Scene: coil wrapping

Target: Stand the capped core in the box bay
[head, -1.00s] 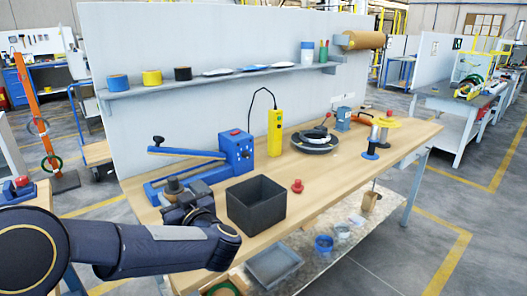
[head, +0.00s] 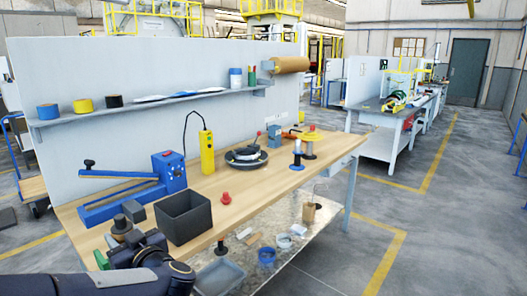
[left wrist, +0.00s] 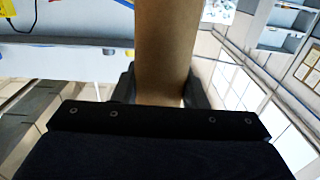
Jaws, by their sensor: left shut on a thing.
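My left gripper (head: 148,250) is at the bench's near left edge in the head view, in front of the dark grey open box (head: 183,217). In the left wrist view a plain brown cardboard core (left wrist: 166,50) stands between the fingers of my left gripper (left wrist: 160,92), which is shut on it. The top end of the core runs out of that picture, so I cannot see a cap there. My right gripper is not in view.
A red knob (head: 225,198), yellow control box (head: 207,152) and black turntable (head: 246,156) are to the right. Bare bench top (head: 270,182) lies between them.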

